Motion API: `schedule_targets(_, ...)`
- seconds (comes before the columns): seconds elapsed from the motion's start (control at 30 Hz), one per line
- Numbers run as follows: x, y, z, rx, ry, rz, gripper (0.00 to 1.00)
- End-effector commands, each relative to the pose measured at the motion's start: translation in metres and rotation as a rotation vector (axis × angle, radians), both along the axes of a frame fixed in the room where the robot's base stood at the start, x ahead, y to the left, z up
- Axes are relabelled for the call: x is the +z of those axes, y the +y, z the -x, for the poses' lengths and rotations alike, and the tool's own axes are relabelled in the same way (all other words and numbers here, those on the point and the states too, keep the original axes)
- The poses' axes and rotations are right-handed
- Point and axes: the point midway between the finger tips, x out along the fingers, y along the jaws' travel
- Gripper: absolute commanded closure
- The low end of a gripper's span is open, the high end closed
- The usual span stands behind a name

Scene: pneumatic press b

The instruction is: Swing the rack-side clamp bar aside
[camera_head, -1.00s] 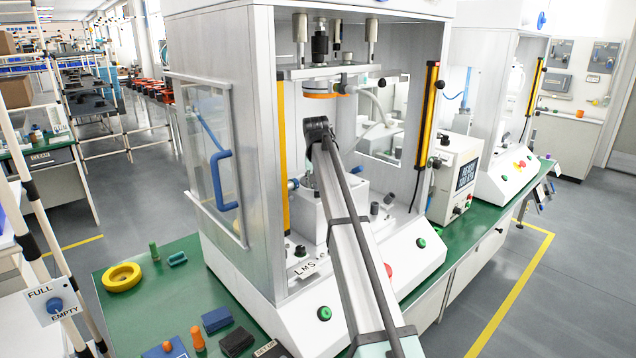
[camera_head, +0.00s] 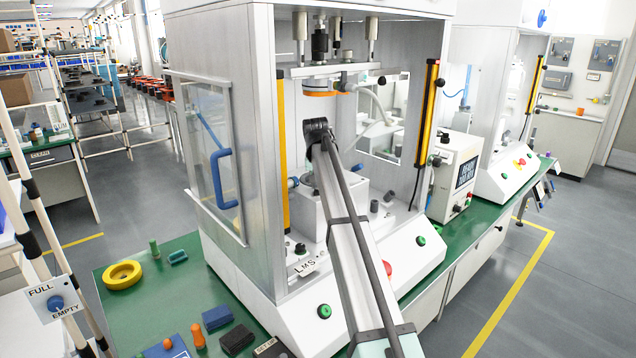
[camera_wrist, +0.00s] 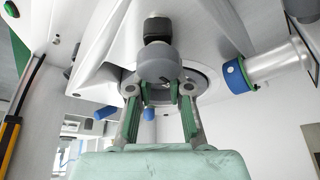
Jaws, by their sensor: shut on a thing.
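In the wrist view my gripper (camera_wrist: 160,95) has its two green-padded fingers close around a grey part with a rounded end (camera_wrist: 158,64) and a black cap, which I take for the clamp bar. Behind it is a round recess in the white fixture block. In the head view my arm reaches into the open press (camera_head: 255,110), its dark wrist in front of the white block (camera_head: 310,212). My fingers and the clamp bar are hidden there behind my arm.
The press's orange-faced ram (camera_head: 320,85) hangs above my wrist. Yellow light curtains (camera_head: 427,112) flank the opening. A clear side door with a blue handle (camera_head: 222,180) is at the left. A blue-collared cylinder (camera_wrist: 237,75) is right of my fingers.

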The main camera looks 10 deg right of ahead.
Motion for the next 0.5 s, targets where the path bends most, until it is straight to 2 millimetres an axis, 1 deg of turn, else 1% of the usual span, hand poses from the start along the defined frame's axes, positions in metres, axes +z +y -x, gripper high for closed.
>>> schedule_targets(0.27, 0.0, -0.004, 0.001, -0.138, 0.0, 0.0, 1.0)
schedule_targets(0.5, 0.0, -0.01, 0.004, -0.336, 0.0, 0.0, 1.0)
